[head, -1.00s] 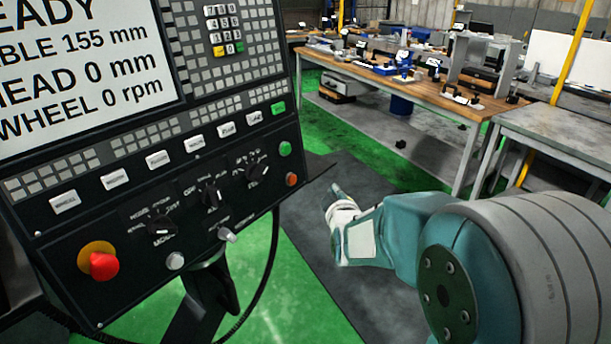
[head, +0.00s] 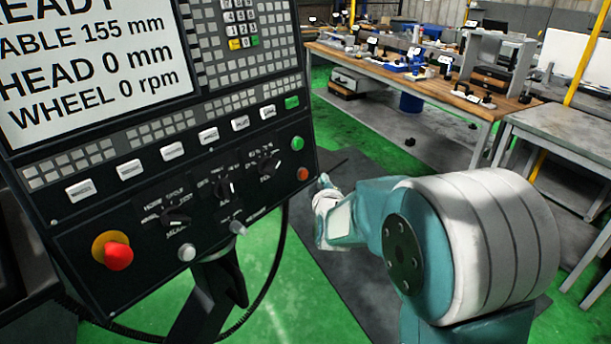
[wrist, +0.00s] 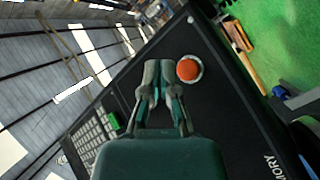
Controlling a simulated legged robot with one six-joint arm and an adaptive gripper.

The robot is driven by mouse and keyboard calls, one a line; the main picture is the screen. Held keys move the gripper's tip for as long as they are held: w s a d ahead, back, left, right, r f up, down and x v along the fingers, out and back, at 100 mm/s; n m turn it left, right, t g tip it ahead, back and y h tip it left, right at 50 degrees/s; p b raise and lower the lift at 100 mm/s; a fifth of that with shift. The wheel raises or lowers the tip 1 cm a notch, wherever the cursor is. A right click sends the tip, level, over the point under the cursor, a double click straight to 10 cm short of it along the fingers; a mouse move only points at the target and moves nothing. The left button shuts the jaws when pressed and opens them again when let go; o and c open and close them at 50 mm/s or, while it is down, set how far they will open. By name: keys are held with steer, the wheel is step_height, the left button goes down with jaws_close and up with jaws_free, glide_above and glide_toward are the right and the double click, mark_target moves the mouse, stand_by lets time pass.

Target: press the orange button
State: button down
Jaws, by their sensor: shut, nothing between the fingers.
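The orange button (head: 302,174) is a small round button near the lower right edge of the black control panel (head: 80,232), below a green button (head: 297,144). In the wrist view the orange button (wrist: 189,69) has a pale ring and lies just right of my fingertips. My gripper (wrist: 159,68) is shut and empty, over the panel face in that view. In the head view my gripper (head: 324,181) shows small, just right of the orange button and the panel's edge. I cannot tell whether it touches the panel.
A red emergency stop (head: 118,255) on a yellow base is at the panel's lower left. Selector knobs (head: 223,187) lie left of the orange button. A workbench (head: 440,95) with tools stands behind. Green floor is open below.

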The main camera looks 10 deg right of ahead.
mark_target(303, 174)
steer(key=shift+w+a+f, duration=0.15)
steer(key=shift+w+a, duration=0.3)
steer(key=shift+w, duration=0.15)
steer(key=shift+w+a+f, duration=0.15)
steer(key=shift+w+a, duration=0.3)
steer(key=shift+w, duration=0.1)
steer(key=shift+a, duration=0.2)
steer(key=shift+d, duration=0.15)
steer(key=shift+w+a, duration=0.15)
steer(key=shift+a, duration=0.05)
steer(key=shift+w+a, duration=0.1)
steer(key=shift+w, duration=0.05)
